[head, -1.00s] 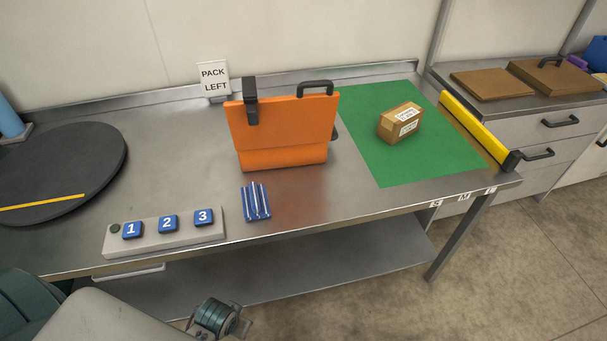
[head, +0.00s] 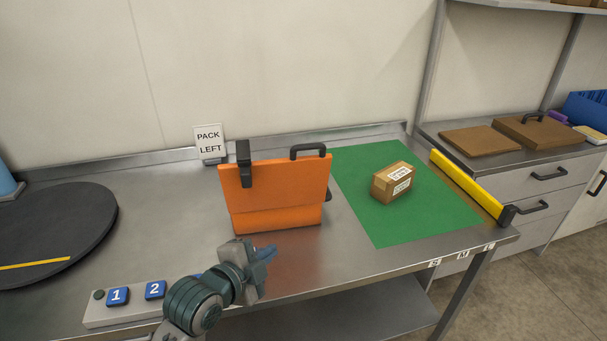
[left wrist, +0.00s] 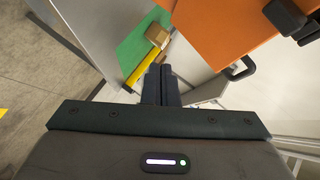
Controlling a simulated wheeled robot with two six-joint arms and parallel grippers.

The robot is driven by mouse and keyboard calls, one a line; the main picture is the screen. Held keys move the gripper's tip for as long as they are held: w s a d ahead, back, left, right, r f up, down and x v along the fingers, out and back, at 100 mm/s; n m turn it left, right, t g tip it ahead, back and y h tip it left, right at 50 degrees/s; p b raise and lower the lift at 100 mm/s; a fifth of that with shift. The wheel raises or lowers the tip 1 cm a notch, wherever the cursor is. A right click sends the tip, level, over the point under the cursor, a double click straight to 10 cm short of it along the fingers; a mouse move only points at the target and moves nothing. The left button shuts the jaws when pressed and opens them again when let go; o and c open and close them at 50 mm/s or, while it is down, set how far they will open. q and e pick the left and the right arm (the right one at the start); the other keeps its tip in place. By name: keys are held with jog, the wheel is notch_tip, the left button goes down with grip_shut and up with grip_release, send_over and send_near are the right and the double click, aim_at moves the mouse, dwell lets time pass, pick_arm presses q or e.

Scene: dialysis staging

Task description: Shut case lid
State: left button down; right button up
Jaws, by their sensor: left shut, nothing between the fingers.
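The orange case (head: 278,218) stands on the steel table, its lid (head: 275,180) raised upright with a black handle on top and a black latch at its upper left. The lid's face hides the inside of the case. My left gripper (head: 255,268) is in front of the case, nearer to me and apart from it. In the left wrist view its dark fingers (left wrist: 160,84) are together with nothing between them, and the orange lid (left wrist: 215,28) shows at upper right. My right gripper is not in view.
A cardboard box (head: 393,182) sits on the green mat (head: 385,228), beside a yellow bar (head: 467,184). A numbered button panel (head: 135,308) lies at the front left, and a dark round disc (head: 50,235) lies at far left. A PACK LEFT sign (head: 209,142) stands behind.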

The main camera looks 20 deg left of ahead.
pick_arm(q)
jog(key=w+d+r+m+t+h, duration=0.15)
jog(key=w+r+m+t, duration=0.25)
jog(key=r+m, duration=0.55)
jog(key=n+h+p, duration=0.1)
jog(key=n+p, duration=0.2)
send_near(314, 148)
jog(key=w+d, duration=0.1)
jog(key=d, duration=0.2)
jog(key=w, duration=0.1)
jog(key=w+p, duration=0.1)
jog(key=w, duration=0.1)
jog(key=shift+w+a+r+p, duration=0.15)
jog(key=shift+w+a+p, duration=0.15)
jog(key=shift+p, duration=0.1)
jog(key=shift+w+a, duration=0.4)
jog(key=shift+w, duration=0.1)
jog(key=shift+d, duration=0.1)
